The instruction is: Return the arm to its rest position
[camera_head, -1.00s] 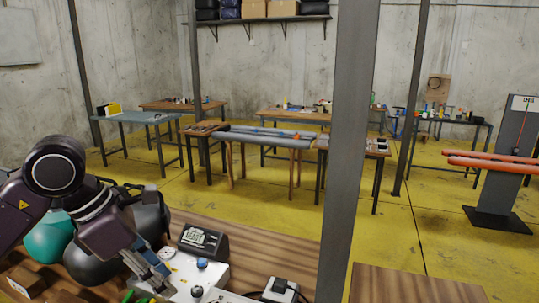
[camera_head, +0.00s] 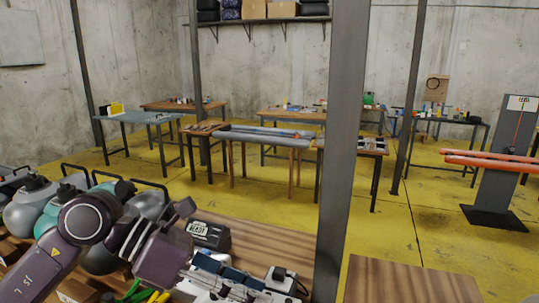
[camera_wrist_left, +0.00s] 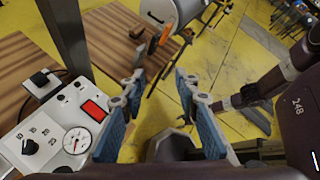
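My left arm comes in from the left in the head view, with its wrist low over the wooden bench (camera_head: 305,243). My left gripper (camera_head: 230,278) is in front of the white control box there and hides much of it. In the left wrist view my left gripper (camera_wrist_left: 160,72) is open, with its two blue-padded fingers apart and nothing between them. The control box (camera_wrist_left: 50,122) is to the left of the fingers, with a red display, a round gauge and black knobs. My right gripper does not show clearly in either view.
Teal and grey rounded objects with black handles (camera_head: 30,205) crowd the bench at the left. A dark display unit (camera_head: 208,235) stands behind the gripper. A grey post (camera_head: 342,150) rises at the bench's right. Work tables (camera_head: 270,118) stand farther back on yellow floor.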

